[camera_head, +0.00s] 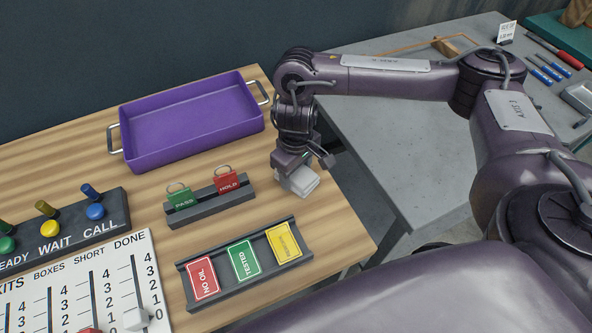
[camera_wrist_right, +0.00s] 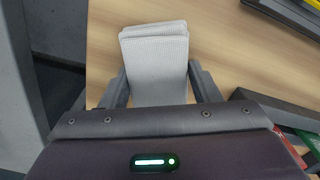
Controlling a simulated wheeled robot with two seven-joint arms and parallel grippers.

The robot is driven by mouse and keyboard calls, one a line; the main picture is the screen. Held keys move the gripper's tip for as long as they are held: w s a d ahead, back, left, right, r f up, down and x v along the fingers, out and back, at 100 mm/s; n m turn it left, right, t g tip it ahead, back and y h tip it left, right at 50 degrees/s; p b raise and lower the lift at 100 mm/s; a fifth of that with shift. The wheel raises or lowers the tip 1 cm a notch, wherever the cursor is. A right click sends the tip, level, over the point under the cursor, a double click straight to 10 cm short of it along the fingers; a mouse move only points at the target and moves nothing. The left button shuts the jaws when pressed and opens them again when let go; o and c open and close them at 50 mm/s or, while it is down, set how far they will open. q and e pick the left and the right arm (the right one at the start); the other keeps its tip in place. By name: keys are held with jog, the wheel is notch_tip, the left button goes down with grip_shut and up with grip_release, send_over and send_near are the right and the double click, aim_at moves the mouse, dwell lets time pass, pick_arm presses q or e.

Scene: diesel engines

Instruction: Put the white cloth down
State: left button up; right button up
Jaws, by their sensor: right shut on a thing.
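The white cloth (camera_head: 300,181) is a small folded pad at the right edge of the wooden table. My right gripper (camera_head: 296,170) is shut on it from above. In the right wrist view the cloth (camera_wrist_right: 156,65) sits between the two fingers of my right gripper (camera_wrist_right: 158,88), with wood below it. I cannot tell whether the cloth touches the table. My left gripper is not in view.
A purple tray (camera_head: 190,125) stands at the back. A dark holder with PASS and HOLD tags (camera_head: 210,202) is just left of the cloth. A rack of cards (camera_head: 243,262) lies nearer. A grey table (camera_head: 400,130) stands to the right across a gap.

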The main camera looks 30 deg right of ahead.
jog(key=o, duration=0.9)
jog(key=shift+f, duration=0.1)
notch_tip(320, 180, up, 12)
jog(key=p, duration=0.3)
jog(key=shift+r, duration=0.2)
